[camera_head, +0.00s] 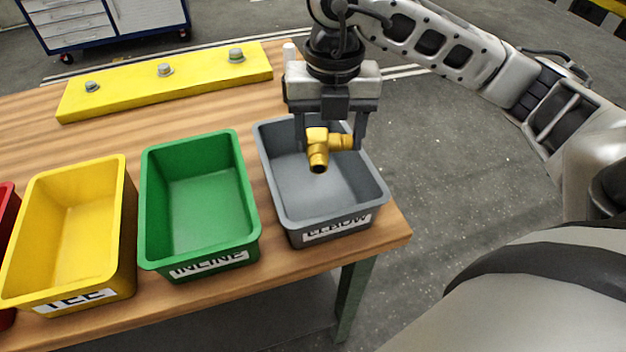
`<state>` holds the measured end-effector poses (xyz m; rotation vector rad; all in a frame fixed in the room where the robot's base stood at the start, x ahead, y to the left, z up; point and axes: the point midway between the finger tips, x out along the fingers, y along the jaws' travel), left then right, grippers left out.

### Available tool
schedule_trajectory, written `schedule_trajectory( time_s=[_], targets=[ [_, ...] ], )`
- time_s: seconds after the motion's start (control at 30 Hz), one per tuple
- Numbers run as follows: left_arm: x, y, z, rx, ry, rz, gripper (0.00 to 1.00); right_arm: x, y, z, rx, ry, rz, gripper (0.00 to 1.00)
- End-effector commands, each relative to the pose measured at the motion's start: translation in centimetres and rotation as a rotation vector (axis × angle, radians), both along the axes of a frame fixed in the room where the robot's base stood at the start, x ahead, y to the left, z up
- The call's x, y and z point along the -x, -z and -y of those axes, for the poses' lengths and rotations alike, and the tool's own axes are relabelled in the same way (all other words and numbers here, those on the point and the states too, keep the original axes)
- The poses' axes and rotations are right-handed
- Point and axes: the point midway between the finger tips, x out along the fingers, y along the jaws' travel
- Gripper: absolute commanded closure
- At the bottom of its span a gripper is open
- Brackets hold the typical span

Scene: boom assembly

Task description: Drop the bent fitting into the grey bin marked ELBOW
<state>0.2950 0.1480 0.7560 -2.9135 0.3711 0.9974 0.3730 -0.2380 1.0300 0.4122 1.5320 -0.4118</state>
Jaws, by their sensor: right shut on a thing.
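The bent fitting (319,150) is a brass-yellow elbow with two visible ends, one facing the camera and one pointing right. My right gripper (331,142) is shut on it, fingers pointing down, and holds it over the grey bin. The grey bin (282,187) stands at the right end of the table and carries a white label reading ELBOW (337,227). I see no other part inside the bin, though the gripper and fitting hide some of its back. My left gripper is not in view.
A green bin (198,248) marked INLINE and a yellow bin (125,235) marked TEE stand left of the grey one; a red bin (5,205) is cut off. A yellow bar (120,95) with bolts lies behind on the wooden table (400,232). A cabinet (80,25) stands beyond.

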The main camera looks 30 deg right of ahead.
Motion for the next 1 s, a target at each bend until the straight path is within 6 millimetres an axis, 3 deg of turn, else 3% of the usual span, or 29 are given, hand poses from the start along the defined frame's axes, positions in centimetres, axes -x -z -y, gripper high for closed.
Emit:
schedule_trajectory(
  time_s=[0.03,0.2,0.5,0.53,0.6,1.0],
  targets=[
    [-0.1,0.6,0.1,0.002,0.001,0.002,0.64,0.0,1.2,0.0,0.001,0.000,-0.001,0.65],
    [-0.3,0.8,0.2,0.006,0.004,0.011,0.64,0.0,2.5,0.0,0.001,0.001,0.001,0.65],
    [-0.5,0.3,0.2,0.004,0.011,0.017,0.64,0.0,2.6,0.0,0.000,0.000,0.001,0.65],
    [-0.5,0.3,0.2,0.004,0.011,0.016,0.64,0.0,2.6,0.0,0.000,0.001,0.001,0.32],
    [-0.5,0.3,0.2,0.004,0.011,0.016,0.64,0.0,2.6,0.0,0.000,0.001,0.001,0.13],
    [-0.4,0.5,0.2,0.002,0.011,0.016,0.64,-0.1,1.9,0.0,0.000,0.000,0.001,0.12]
  ],
)
